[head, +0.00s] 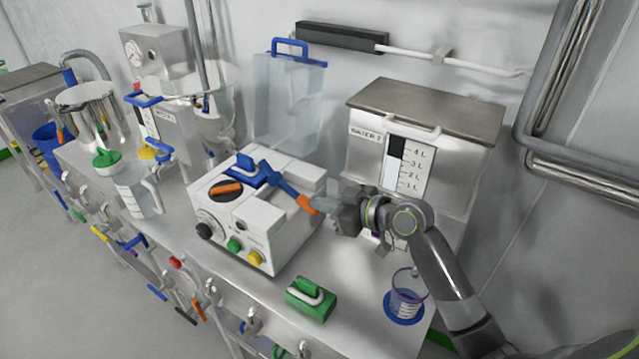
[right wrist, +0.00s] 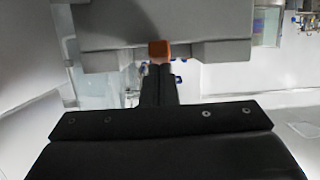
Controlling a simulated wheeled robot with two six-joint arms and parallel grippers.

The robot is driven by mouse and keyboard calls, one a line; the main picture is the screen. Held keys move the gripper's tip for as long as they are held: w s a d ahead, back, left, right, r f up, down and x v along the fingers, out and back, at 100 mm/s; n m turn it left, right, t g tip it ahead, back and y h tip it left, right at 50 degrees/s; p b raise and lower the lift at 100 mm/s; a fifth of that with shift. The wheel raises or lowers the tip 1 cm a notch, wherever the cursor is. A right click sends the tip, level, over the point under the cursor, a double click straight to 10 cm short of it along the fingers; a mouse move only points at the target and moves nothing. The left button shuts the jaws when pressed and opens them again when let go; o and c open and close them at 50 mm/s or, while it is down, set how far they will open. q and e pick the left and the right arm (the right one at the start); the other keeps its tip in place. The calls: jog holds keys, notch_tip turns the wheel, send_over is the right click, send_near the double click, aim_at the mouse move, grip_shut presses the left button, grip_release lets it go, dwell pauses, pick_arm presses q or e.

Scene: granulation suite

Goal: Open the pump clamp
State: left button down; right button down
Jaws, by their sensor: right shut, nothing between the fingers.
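The white pump (head: 262,222) stands on the bench in the middle of the head view. It has an orange knob, a dial and coloured buttons on its front. A blue clamp lever (head: 279,182) lies across its top and slopes down to the right, ending in an orange grip (head: 307,204). My right gripper (head: 322,204) is shut, with its fingertips right at the orange grip. In the right wrist view the orange grip (right wrist: 160,50) shows just beyond the closed black fingers; whether they touch it I cannot tell. My left gripper is not in view.
A steel water tank (head: 462,150) stands behind my right arm. A clear blue-handled container (head: 287,100) is behind the pump. A jug (head: 138,190) stands left.

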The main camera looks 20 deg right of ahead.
jog(key=shift+f, duration=0.15)
dwell(0.5)
notch_tip(320, 180, up, 9)
jog(key=s+d+p, duration=0.4)
jog(key=s+d, duration=0.2)
jog(key=s, duration=0.2)
jog(key=shift+g+h, duration=0.3)
jog(key=shift+g, duration=0.1)
jog(key=x, duration=0.4)
jog(key=f+p+x, duration=0.1)
jog(key=x, duration=0.3)
jog(key=s+f+p+x, duration=0.1)
jog(key=x, duration=0.3)
jog(key=shift+w+d+f, duration=0.15)
jog(key=shift+d+f, duration=0.05)
jog(key=shift+f, duration=0.1)
jog(key=shift+w+a+f, duration=0.1)
jog(key=shift+w+f, duration=0.1)
jog(key=shift+f, duration=0.55)
